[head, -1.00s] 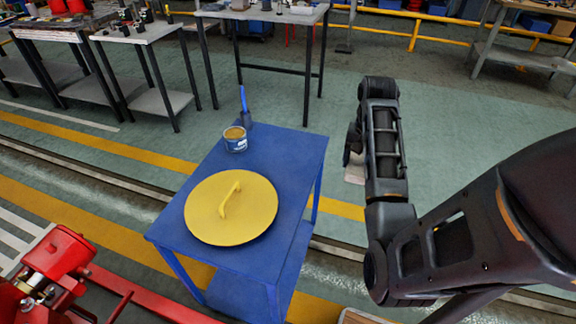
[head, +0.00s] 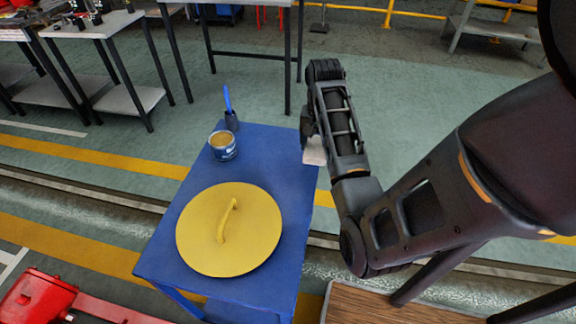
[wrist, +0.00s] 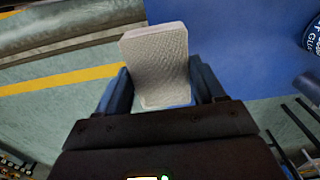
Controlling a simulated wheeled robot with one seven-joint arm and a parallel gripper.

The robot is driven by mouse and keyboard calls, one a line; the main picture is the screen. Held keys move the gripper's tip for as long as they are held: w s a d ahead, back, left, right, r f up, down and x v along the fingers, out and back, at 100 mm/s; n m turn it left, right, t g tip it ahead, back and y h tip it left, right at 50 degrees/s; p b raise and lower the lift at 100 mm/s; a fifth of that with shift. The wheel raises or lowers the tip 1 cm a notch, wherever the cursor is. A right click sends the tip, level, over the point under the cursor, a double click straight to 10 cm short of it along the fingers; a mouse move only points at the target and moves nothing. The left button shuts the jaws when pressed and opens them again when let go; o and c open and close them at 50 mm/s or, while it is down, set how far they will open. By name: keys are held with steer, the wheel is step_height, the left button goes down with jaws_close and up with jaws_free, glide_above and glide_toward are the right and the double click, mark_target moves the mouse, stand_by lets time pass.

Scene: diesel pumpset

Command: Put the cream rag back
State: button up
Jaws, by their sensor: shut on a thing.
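The cream rag (wrist: 158,62) is a pale, textured folded block between the two fingers of my gripper (wrist: 160,92) in the wrist view. My gripper is shut on it. In the head view the rag (head: 314,152) shows as a small pale patch below my wrist, at the right edge of the blue table (head: 270,160). My gripper's fingers are mostly hidden there by my arm. I cannot tell how high the rag is above the table.
A large round yellow lid (head: 200,235) with a handle lies on the blue table. A tin (head: 223,147) and a blue-handled brush in a dark holder (head: 231,118) stand at its far left corner. The table's right far part is bare. A wooden top (head: 370,305) is at the bottom.

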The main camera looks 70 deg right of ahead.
steer(key=w+a+f, duration=0.1)
steer(key=w, duration=0.1)
steer(key=w+f, duration=0.2)
steer(key=w+a+f, duration=0.1)
steer(key=w, duration=0.2)
steer(key=shift+a+f, duration=0.2)
steer(key=shift+a, duration=0.15)
steer(key=shift+f+p, duration=0.35)
steer(key=shift+f, duration=1.6)
steer(key=o, duration=0.9)
steer(key=shift+s, duration=0.1)
steer(key=shift+o, duration=0.2)
